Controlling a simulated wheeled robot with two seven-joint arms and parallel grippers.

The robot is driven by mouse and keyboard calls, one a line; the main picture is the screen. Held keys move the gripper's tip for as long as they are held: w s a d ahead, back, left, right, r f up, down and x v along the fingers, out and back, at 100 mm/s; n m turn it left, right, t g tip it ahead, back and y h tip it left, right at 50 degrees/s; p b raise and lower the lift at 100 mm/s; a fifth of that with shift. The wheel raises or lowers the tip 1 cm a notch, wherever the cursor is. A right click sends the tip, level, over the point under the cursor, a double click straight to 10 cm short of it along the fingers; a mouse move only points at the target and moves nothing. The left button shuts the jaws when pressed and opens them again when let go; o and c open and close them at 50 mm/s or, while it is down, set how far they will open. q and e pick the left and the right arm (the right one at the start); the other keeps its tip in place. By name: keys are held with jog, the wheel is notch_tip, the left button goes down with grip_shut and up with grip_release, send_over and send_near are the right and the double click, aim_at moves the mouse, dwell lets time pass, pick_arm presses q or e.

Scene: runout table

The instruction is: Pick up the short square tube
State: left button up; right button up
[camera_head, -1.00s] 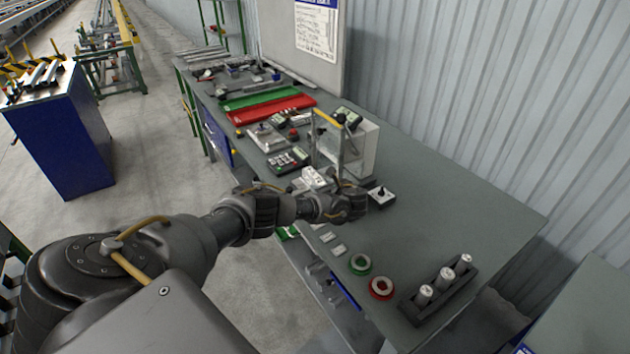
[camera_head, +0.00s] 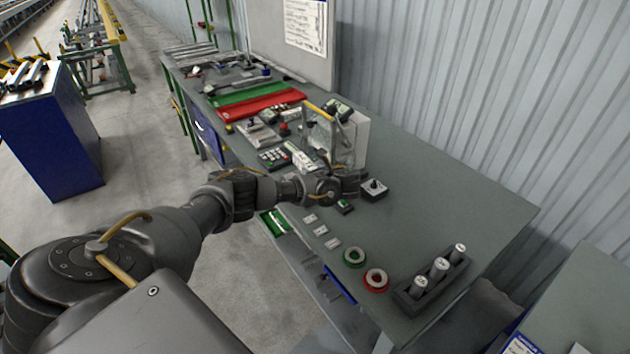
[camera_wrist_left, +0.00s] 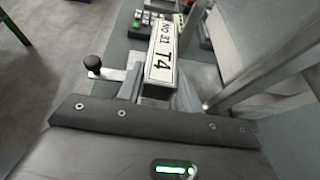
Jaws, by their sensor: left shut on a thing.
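The short square tube (camera_wrist_left: 163,55) is pale and carries a white label reading "No 31 T4" in the left wrist view. My left gripper (camera_wrist_left: 158,90) is shut on its near end, with a metal finger on either side. In the head view the tube (camera_head: 299,157) shows as a small white bar at the far side of my left gripper (camera_head: 322,182), above the workbench. Whether it touches anything beneath is not clear. The held end is partly hidden by the gripper. My right gripper is not in view.
A clear-sided instrument case (camera_head: 340,135) stands close behind the left gripper. A black-knobbed box (camera_head: 374,189) is to its right, a keypad device (camera_head: 272,158) to its left. Green (camera_head: 354,257) and red rings (camera_head: 376,279) and a cylinder rack (camera_head: 432,283) lie nearer.

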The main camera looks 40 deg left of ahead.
pick_arm(q)
jog(key=s+a+r+b, duration=0.3)
jog(key=s+a+r, duration=0.5)
jog(key=s+r, duration=0.1)
jog(key=shift+s+a+b, duration=0.3)
jog(key=shift+s+b, duration=0.05)
jog(key=shift+s, duration=0.45)
jog(key=shift+r+t, duration=0.1)
jog(key=shift+t, duration=0.2)
jog(key=d+r+m+t+h+b, duration=0.1)
jog(key=d+m+h, duration=0.3)
jog(key=d, duration=0.8)
jog(key=d+r+m+t+h+b, duration=0.1)
jog(key=d+r+m+t+h, duration=0.2)
jog(key=d, duration=0.9)
jog(key=s+d+r+m+t+h+b, duration=0.1)
jog(key=d+m+t+h, duration=0.3)
jog(key=d, duration=0.8)
jog(key=r+m+h+b, duration=0.1)
jog(key=m, duration=0.1)
jog(key=shift+d+r+m+h, duration=0.25)
jog(key=shift+r+m+h, duration=0.05)
jog(key=shift+r+m, duration=0.1)
